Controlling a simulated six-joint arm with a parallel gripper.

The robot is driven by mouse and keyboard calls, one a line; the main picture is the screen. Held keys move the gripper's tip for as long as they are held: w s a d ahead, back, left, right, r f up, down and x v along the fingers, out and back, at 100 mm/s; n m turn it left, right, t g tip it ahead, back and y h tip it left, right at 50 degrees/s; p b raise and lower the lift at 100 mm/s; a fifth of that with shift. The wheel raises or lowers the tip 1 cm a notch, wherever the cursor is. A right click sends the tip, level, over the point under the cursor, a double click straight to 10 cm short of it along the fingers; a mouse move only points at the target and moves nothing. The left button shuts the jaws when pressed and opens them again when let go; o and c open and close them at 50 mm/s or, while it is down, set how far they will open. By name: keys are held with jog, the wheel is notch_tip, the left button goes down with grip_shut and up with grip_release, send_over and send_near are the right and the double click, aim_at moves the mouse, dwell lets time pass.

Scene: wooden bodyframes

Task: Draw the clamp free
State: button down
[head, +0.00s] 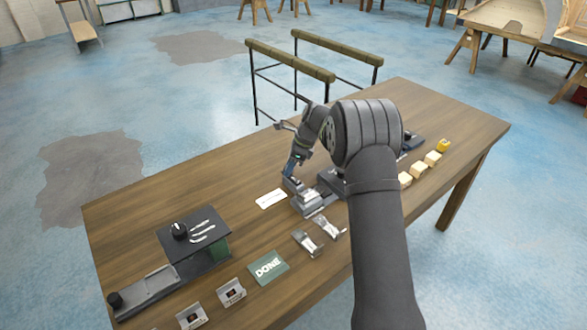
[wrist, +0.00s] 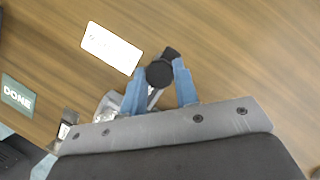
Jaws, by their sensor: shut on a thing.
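My gripper (wrist: 159,90) has its two blue fingers closed on either side of a black round knob (wrist: 159,73). The knob seems to belong to the clamp, though its body is largely hidden by the fingers and wrist. In the head view my gripper (head: 295,168) points down at a grey metal fixture (head: 308,201) near the middle of the table. I cannot tell whether the held part is seated in this fixture or apart from it.
A white card (head: 271,199) lies left of the fixture. Two metal brackets (head: 307,243) and a green DONE plate (head: 268,268) are in front. A black box with a knob (head: 194,240) stands left. Several pale blocks (head: 418,169) line the right. Wood between card and box is clear.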

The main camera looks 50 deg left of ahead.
jog(key=shift+a+r, duration=0.1)
jog(key=shift+a, duration=0.1)
jog(key=c, duration=1.1)
grip_release()
jog(key=v, duration=1.7)
jog(key=shift+d, duration=0.25)
jog(key=x, duration=1.7)
jog(key=shift+a, duration=0.2)
jog(key=shift+d, duration=0.1)
